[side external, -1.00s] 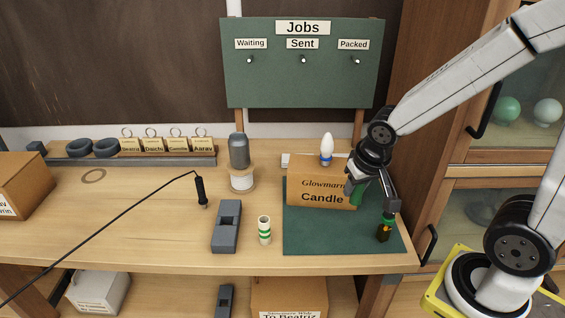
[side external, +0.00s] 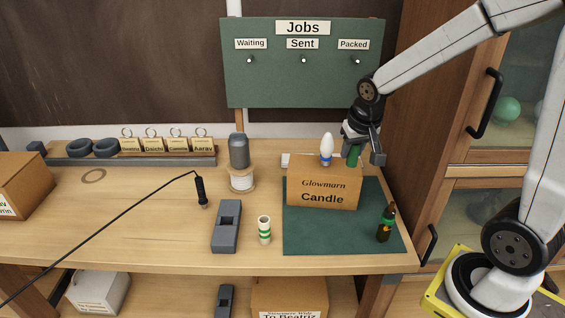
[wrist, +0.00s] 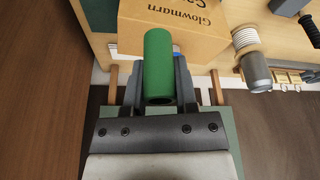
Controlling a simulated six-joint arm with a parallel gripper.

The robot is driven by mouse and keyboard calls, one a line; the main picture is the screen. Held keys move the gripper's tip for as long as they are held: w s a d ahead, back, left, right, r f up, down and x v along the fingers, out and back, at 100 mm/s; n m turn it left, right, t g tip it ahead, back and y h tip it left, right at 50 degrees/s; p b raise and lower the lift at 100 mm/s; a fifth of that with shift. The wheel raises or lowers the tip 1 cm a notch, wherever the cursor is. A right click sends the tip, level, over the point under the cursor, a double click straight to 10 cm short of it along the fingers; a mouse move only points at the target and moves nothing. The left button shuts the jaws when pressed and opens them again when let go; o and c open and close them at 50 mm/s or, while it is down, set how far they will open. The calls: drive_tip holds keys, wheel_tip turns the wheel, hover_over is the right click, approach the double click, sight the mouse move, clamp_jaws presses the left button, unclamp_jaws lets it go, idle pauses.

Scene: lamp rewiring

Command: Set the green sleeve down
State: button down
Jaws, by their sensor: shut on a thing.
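The green sleeve (wrist: 159,62) is a hollow tube held between my gripper's fingers in the wrist view. In the side view the sleeve (side external: 353,156) hangs upright at the right back corner of the Glowmarn Candle box (side external: 322,186); whether it touches anything there is not clear. My gripper (side external: 363,157) is shut on it, high above the mat's back right. The green mat (side external: 310,235) lies under the box. A small dark lamp part (side external: 386,222) with green and orange bits stands on the mat's right side.
A white candle bulb (side external: 327,150) shows at the box's top edge. A white, green-banded tube (side external: 264,230), a grey block (side external: 227,226) and a wire spool (side external: 242,179) stand left of the mat. The Jobs board (side external: 303,75) rises behind. The mat's front is clear.

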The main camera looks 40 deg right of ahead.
drive_tip(key=w+d+f+m, duration=0.1)
drive_tip(key=w+d+m, duration=0.15)
drive_tip(key=d, duration=0.85)
drive_tip(key=w+d+m, duration=0.1)
drive_tip(key=w+d, duration=0.2)
drive_tip(key=d, duration=0.9)
drive_tip(key=shift+n+g+h, duration=0.25)
drive_tip(key=shift+g+h, duration=0.05)
drive_tip(key=shift+h, duration=0.1)
drive_tip(key=shift+w+a+f, duration=0.1)
drive_tip(key=shift+a+f, duration=0.05)
drive_tip(key=shift+f, duration=3.4)
drive_tip(key=shift+w+a+f, duration=0.1)
drive_tip(key=shift+a+f, duration=0.05)
drive_tip(key=shift+f, duration=3.35)
drive_tip(key=shift+f, duration=0.1)
drive_tip(key=shift+f, duration=1.8)
drive_tip(key=shift+f, duration=0.1)
drive_tip(key=shift+c, duration=2)
unclamp_jaws()
